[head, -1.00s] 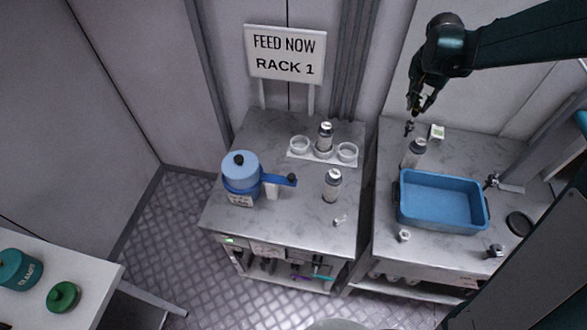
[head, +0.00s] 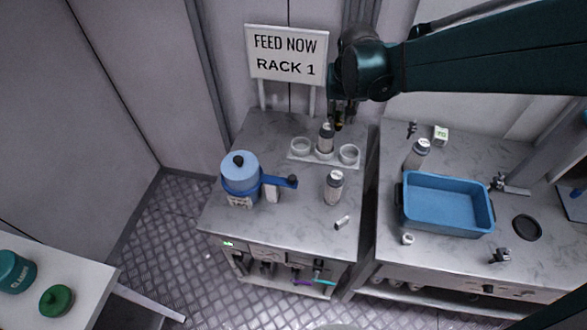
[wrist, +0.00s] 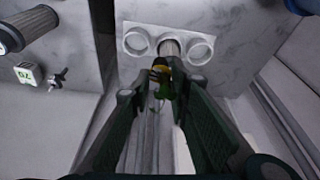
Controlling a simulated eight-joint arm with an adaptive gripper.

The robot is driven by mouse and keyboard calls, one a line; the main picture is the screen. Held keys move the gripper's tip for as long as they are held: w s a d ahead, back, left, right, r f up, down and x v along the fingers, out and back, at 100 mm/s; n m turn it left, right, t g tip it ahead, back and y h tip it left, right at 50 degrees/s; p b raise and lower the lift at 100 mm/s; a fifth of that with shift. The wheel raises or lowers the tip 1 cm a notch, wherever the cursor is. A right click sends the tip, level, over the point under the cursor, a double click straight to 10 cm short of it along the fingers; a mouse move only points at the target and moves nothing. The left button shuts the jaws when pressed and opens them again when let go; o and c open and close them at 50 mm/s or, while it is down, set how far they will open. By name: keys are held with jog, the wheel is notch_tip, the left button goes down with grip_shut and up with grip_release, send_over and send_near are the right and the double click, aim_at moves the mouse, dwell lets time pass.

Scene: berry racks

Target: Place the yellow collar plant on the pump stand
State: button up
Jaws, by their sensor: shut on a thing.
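My gripper (head: 338,122) hangs over the back of the left counter, beside the bottle in the white ring stand. In the wrist view my gripper (wrist: 162,90) is shut on a small plant with a yellow and black collar (wrist: 161,73) and green parts below it. In the head view the plant is mostly hidden and only a yellowish bit shows. The white stand (head: 300,158) has three rings in a row, and it also shows in the wrist view (wrist: 137,42). A grey bottle (head: 325,137) stands in its middle ring; the outer rings look empty. I cannot tell which thing is the pump stand.
A blue pot (head: 240,175) with a long handle and a capped bottle (head: 334,186) stand in front of the rings. A small white cylinder (head: 342,222) lies nearby. The right counter holds a blue tub (head: 447,202), another bottle (head: 418,153) and a small box (head: 441,134).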

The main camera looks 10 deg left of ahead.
jog(key=s+a+n+y, duration=0.1)
jog(key=s+a+n, duration=0.2)
jog(key=s+a, duration=0.45)
notch_tip(320, 180, down, 11)
jog(key=shift+w+a+f+b, duration=0.15)
jog(key=shift+a+b, duration=0.1)
jog(key=shift+b, duration=0.15)
jog(key=b, duration=0.1)
send_near(306, 177)
jog(key=shift+w+a+r, duration=0.25)
jog(key=shift+w+a, duration=0.1)
jog(key=shift+w, duration=0.35)
jog(key=shift+f+b, duration=0.4)
jog(key=shift+f, duration=1.7)
jog(key=shift+f, duration=0.15)
